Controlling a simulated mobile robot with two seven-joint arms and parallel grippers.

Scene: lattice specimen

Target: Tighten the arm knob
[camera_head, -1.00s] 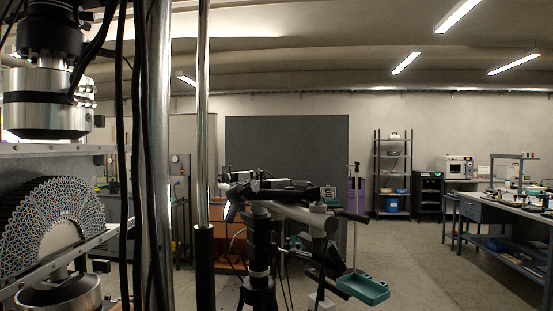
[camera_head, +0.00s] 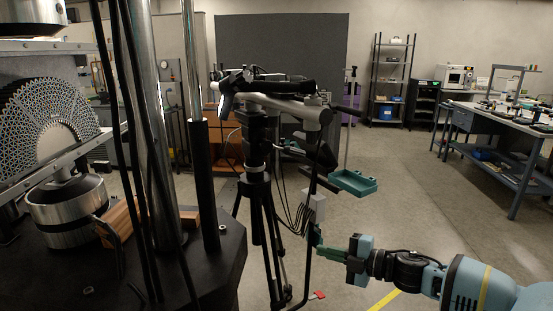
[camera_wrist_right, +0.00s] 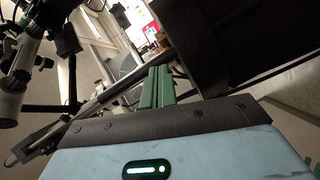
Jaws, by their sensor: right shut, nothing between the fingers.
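A black tripod (camera_head: 257,175) stands in the middle of the head view, carrying a grey and black horizontal arm (camera_head: 290,104) with dark camera-like parts. Which small part is the arm knob is too small to tell. My right gripper (camera_head: 320,240) has green fingers and comes in from the lower right. Its fingers are shut with nothing between them. In the head view its tips appear beside the tripod's right leg, below the arm; contact cannot be told. In the right wrist view the shut fingers (camera_wrist_right: 157,86) point up towards dark, blurred parts. My left gripper is not in view.
A green tray (camera_head: 352,183) and a small grey box (camera_head: 313,207) are beside the tripod, with cables hanging near. The testing machine's dark base (camera_head: 205,250) and columns stand at left. A workbench (camera_head: 500,125) is at far right.

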